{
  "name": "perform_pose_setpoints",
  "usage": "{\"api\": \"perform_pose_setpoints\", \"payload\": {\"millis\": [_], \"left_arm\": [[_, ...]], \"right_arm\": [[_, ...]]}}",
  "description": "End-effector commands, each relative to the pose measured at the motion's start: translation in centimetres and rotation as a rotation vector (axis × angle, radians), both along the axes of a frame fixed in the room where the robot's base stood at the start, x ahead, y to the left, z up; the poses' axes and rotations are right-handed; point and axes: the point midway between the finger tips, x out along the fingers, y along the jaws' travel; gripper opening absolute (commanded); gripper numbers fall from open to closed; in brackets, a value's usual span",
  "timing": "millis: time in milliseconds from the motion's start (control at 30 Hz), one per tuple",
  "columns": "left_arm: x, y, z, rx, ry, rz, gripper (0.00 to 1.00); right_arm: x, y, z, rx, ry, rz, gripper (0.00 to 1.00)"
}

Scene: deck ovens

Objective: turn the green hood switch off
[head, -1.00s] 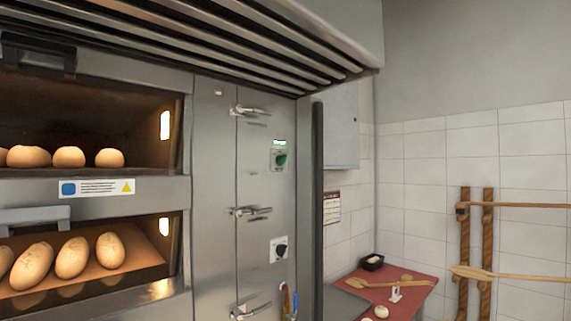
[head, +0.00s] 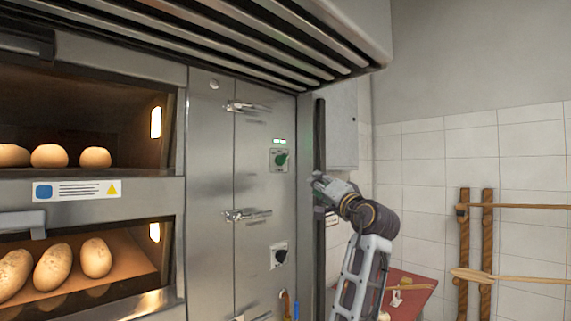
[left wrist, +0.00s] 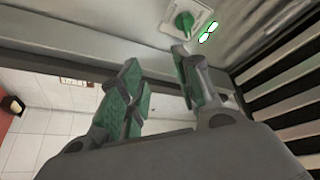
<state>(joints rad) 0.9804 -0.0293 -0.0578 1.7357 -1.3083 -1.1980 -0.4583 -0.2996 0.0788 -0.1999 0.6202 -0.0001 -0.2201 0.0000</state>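The green hood switch (head: 280,158) is a rotary knob on a pale plate, high on the steel oven's side panel. A small indicator (head: 279,141) above it is lit green. The switch also shows at the top of the left wrist view (left wrist: 184,22), beside its lit green lamps (left wrist: 208,33). My left gripper (head: 320,184) is to the right of the switch and slightly lower, apart from it. In the left wrist view its green-padded fingers (left wrist: 158,84) are spread with nothing between them. My right gripper is out of view.
A black knob (head: 279,255) sits lower on the same panel. Door handles (head: 247,215) stick out to the left. The slatted hood (head: 290,45) overhangs above. A dark vertical post (head: 318,140) stands right of the panel. A red-topped table (head: 415,298) is at lower right.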

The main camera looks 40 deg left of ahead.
Motion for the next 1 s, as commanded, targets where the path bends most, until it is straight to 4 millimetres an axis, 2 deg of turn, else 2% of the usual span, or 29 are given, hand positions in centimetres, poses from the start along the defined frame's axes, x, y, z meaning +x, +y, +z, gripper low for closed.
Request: {"api": "perform_pose_setpoints", "payload": {"millis": [33, 100, 267, 733, 1000], "left_arm": [[-1.3, 0.2, 1.2, -0.005, -0.023, 0.018, 0.33], [-2.6, 0.5, 2.2, -0.010, -0.043, 0.039, 0.33], [-4.0, 0.8, 3.2, -0.017, -0.063, 0.062, 0.33], [-3.9, 1.0, 3.3, -0.017, -0.064, 0.064, 0.33], [-3.2, 2.9, 4.0, -0.017, -0.065, 0.063, 0.33]], "right_arm": [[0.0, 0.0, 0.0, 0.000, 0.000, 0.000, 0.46], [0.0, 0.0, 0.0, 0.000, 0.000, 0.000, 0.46], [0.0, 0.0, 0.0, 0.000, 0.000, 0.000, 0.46], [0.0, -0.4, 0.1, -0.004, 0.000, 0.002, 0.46], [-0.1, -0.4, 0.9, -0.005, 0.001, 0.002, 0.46]]}}
